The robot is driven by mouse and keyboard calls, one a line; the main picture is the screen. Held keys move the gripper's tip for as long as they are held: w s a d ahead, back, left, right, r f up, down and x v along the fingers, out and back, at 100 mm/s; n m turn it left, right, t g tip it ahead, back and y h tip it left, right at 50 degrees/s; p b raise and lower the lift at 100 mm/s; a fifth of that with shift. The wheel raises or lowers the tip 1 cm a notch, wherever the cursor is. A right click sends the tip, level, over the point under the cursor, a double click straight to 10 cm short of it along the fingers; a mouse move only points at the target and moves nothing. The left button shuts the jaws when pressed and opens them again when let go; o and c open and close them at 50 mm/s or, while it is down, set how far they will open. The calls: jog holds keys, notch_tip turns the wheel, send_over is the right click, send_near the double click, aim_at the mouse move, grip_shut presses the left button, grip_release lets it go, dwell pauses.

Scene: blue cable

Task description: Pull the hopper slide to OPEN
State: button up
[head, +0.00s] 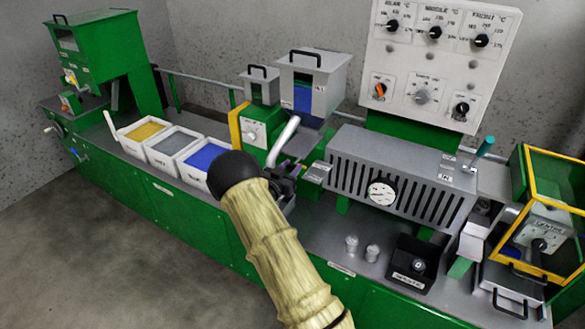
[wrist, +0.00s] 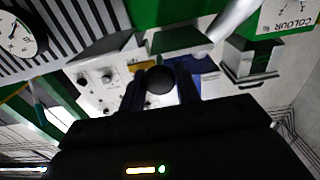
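The grey hopper (head: 325,78) with a blue window stands at the back centre of the green bench in the head view. My gripper (head: 288,172) is below it, over the bench, partly hidden behind my arm. In the wrist view my gripper (wrist: 161,88) has its two dark fingers apart. A round black knob (wrist: 160,79) shows between them, with a narrow light gap by the right finger. I cannot tell whether the knob is the slide's handle or how deep it sits between the fingers. The slide's position and any OPEN mark are not readable.
A slotted grey barrel housing (head: 410,175) with a dial stands close to the right of my gripper. A control panel (head: 440,60) stands behind.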

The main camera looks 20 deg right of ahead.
jog(key=shift+o, duration=1.4)
jog(key=shift+s+a, duration=0.15)
jog(key=shift+a, duration=0.1)
jog(key=shift+d, duration=0.1)
jog(key=b+v, duration=0.3)
jog(key=v, duration=1.4)
jog(key=shift+a, duration=0.25)
jog(key=shift+s, duration=0.15)
jog(key=shift+d, duration=0.1)
